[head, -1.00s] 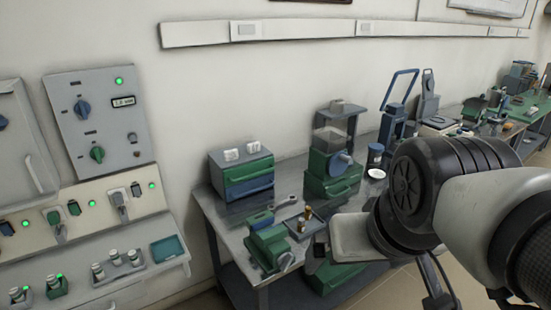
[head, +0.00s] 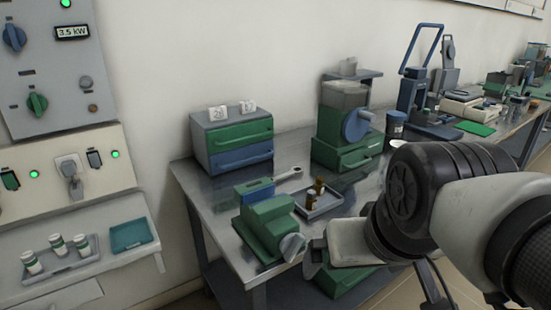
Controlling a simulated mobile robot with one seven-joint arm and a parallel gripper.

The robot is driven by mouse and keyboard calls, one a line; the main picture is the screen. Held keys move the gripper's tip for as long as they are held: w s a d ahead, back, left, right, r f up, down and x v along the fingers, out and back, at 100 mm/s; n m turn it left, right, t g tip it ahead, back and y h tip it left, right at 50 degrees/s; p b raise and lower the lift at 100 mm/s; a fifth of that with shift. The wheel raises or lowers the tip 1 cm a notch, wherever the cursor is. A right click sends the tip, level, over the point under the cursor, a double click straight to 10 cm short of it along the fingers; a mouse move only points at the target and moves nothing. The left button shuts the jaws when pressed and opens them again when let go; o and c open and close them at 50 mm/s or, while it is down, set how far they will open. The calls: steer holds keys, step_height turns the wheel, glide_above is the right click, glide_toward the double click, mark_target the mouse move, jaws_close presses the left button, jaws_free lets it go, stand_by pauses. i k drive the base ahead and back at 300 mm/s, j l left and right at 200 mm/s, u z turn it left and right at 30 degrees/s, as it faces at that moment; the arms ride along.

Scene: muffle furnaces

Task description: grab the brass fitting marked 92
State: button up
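Two small brass-coloured fittings stand close together on a shallow grey tray (head: 328,206) on the metal bench. One fitting (head: 320,186) is a little behind and right of the other fitting (head: 311,197). Both are too small for me to read any number, so I cannot tell which is marked 92. My gripper (head: 312,258) shows only in part at the end of my arm, in front of and below the tray in the picture. It appears apart from the fittings. Its fingertips are not clear enough to show whether they are open.
A green vise-like device (head: 268,228) stands just left of the tray. Behind are a green-and-blue drawer box (head: 232,142) and a green machine with a blue wheel (head: 345,125). A control panel (head: 45,75) is on the left wall.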

mark_target(311, 205)
steer(key=i+l+u, duration=0.1)
steer(key=l, duration=0.3)
steer(key=i+l+u, duration=0.1)
steer(key=l, duration=0.3)
steer(key=i+l+u, duration=0.15)
steer(key=l, duration=0.3)
steer(key=i+l+u, duration=0.1)
steer(key=l, duration=0.35)
steer(key=i+l+u, duration=0.1)
steer(key=l, duration=0.35)
steer(key=i, duration=0.1)
